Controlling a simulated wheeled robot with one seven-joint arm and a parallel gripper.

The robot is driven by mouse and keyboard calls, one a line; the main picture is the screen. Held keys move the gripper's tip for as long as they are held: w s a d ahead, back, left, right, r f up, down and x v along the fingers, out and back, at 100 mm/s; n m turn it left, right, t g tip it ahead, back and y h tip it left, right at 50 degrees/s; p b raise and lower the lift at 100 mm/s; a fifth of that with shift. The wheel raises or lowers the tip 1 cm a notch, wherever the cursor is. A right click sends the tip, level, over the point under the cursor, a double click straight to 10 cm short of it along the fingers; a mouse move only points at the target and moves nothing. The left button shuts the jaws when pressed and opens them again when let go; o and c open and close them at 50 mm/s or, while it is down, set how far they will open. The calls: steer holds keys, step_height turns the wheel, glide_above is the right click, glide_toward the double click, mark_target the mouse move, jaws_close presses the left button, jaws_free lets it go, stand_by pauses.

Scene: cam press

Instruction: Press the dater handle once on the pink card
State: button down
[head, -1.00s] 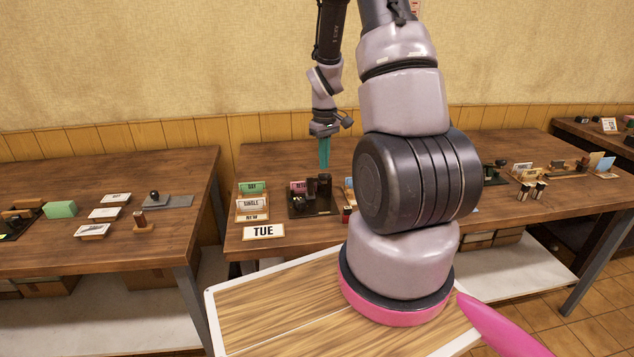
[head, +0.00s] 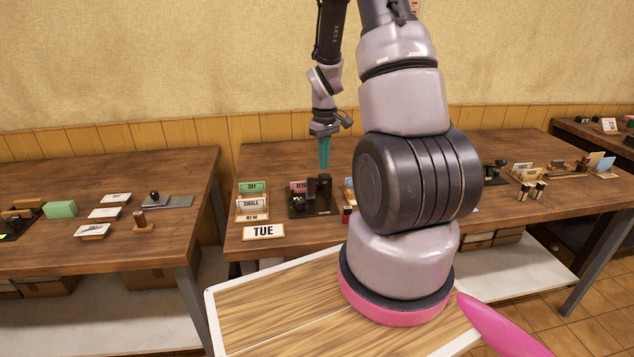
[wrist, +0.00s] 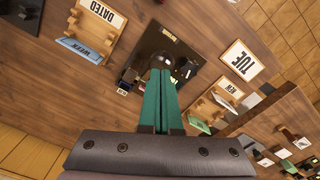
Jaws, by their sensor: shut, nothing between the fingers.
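The black dater (head: 319,188) stands on a dark square base on the middle table in the head view. In the wrist view the dark base (wrist: 148,50) lies beyond my closed fingertips (wrist: 161,72), which cover part of the dater. I cannot tell the handle's height clearly.
A TUE card (head: 263,232) lies at the table's front left, near a rack with a green card (head: 251,187). My arm hides the table right of the dater. A DATED tray (wrist: 96,25) shows in the wrist view. Left table (head: 100,255) holds several cards and stamps.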

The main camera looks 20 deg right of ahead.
steer(key=shift+f, duration=0.1)
stand_by(0.5)
steer(key=shift+f, duration=1.95)
steer(key=shift+r, duration=2.25)
steer(key=shift+r, duration=0.15)
steer(key=shift+r, duration=2.4)
